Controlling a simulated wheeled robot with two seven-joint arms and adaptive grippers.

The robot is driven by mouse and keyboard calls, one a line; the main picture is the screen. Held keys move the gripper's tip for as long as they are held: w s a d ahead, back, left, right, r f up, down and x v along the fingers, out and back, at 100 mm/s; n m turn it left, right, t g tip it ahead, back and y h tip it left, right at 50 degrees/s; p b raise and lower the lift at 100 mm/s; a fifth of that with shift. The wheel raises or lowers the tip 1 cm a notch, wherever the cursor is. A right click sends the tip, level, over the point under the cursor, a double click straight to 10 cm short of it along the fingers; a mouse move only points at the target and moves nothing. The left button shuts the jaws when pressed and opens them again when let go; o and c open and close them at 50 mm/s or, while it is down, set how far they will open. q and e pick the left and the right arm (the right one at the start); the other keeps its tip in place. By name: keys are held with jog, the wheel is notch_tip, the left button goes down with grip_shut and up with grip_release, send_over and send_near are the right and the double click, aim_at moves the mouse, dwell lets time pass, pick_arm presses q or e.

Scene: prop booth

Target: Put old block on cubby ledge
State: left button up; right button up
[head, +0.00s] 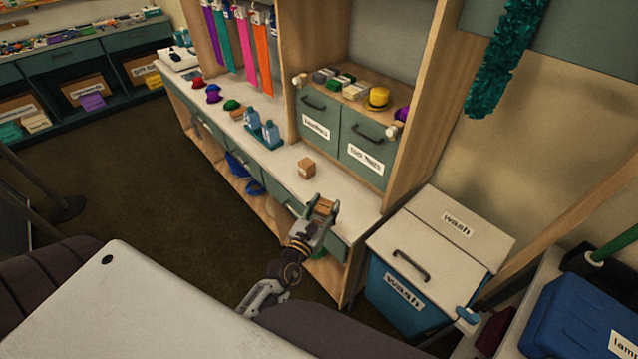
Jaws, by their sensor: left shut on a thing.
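My left gripper (320,222) reaches up from the bottom middle, at the front edge of the white counter. It is shut on a small brown wooden block (323,205), which shows between its fingers and is partly hidden by them. A second tan block (306,168) sits on the white counter (343,196) just beyond it, apart from the gripper. Behind the counter stands a wooden cubby with two grey-green labelled doors (366,141) and a ledge above them. My right gripper is not in view.
A yellow hat (377,98) and several small boxes (340,82) lie on the ledge above the doors. Blue bottles (262,130) stand on the counter to the left. A lidded "wash" bin (410,285) stands at right. The counter around the tan block is clear.

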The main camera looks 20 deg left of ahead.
pick_arm(q)
jog(key=shift+d+r, duration=0.15)
jog(key=shift+r, duration=0.05)
jog(key=shift+s+a+f, duration=0.15)
jog(key=shift+a+f, duration=0.05)
jog(key=shift+f, duration=0.35)
jog(key=shift+s+a+f, duration=0.1)
jog(key=shift+s+f, duration=0.05)
